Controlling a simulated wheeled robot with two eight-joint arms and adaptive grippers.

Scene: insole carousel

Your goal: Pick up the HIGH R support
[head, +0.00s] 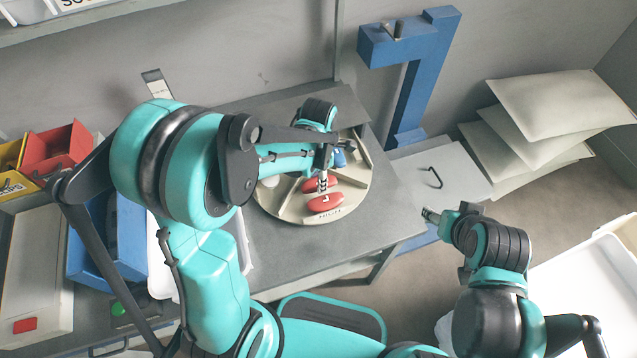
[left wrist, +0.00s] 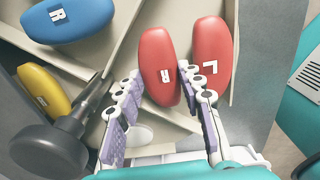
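The HIGH R support is a red oval pad marked R (left wrist: 160,72) in the left wrist view. In the head view it is the farther red pad (head: 310,185), partly covered by my gripper. A second red pad marked L (left wrist: 212,50) lies close on its right in the wrist view. In the head view this L pad (head: 325,203) is beside the HIGH label. My left gripper (left wrist: 158,80) is open, with its fingertips on either side of the R pad's near end; contact is unclear. My right gripper (head: 430,214) is away to the right, its fingers too small to judge.
The round beige carousel (head: 357,193) has divider walls and stands on a grey table (head: 285,250). Blue (left wrist: 68,18) and yellow (left wrist: 43,88) pads lie in other compartments. A dark knob (left wrist: 48,148) stands left of the gripper. A blue post (head: 408,95) rises behind.

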